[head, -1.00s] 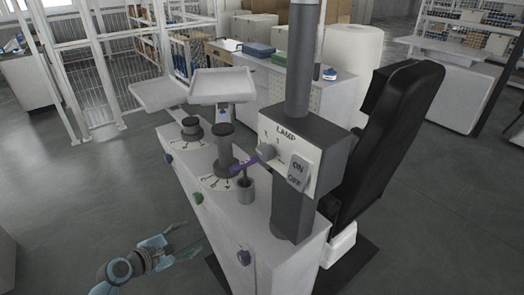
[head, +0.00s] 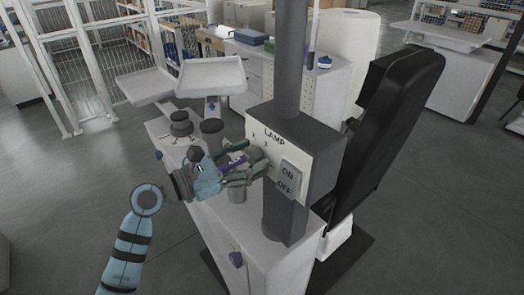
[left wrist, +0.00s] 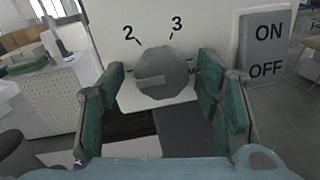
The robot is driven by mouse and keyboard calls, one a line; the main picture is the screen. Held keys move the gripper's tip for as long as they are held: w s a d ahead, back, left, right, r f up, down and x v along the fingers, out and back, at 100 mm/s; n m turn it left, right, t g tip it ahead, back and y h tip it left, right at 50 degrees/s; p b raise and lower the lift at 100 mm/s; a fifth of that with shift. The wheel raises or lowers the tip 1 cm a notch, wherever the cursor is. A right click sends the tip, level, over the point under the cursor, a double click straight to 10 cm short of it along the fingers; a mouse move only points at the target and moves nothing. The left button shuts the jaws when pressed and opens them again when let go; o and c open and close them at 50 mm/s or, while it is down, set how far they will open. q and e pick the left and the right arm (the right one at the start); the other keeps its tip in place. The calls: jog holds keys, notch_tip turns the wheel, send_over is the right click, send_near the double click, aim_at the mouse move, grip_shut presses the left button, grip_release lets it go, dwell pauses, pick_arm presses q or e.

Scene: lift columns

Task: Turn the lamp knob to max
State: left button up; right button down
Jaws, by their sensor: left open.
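The lamp knob (left wrist: 164,74) is a round grey dial on the white face of the lamp box (head: 318,140). Marks 2 and 3 show above it, and part of an M shows at its right. A lighter bar on the knob points left. My left gripper (left wrist: 162,82) is open, with one teal finger on each side of the knob; I cannot tell if either touches it. In the head view the left gripper (head: 258,163) is at the box front and mostly hides the knob. The ON/OFF switch (head: 288,180) is right of it. My right gripper is not in view.
A dark grey post (head: 291,60) rises through the lamp box. The white console (head: 235,218) carries other round knobs (head: 181,125) and a purple piece (head: 232,163) close to my gripper. White trays (head: 211,75) stand behind. A black chair (head: 385,150) is at right.

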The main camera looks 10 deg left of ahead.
pick_arm(q)
jog(key=shift+s+a+r, duration=0.15)
jog(key=shift+s+a, duration=0.05)
jog(key=shift+s, duration=0.15)
jog(key=shift+c, duration=0.2)
jog(key=c, duration=1.1)
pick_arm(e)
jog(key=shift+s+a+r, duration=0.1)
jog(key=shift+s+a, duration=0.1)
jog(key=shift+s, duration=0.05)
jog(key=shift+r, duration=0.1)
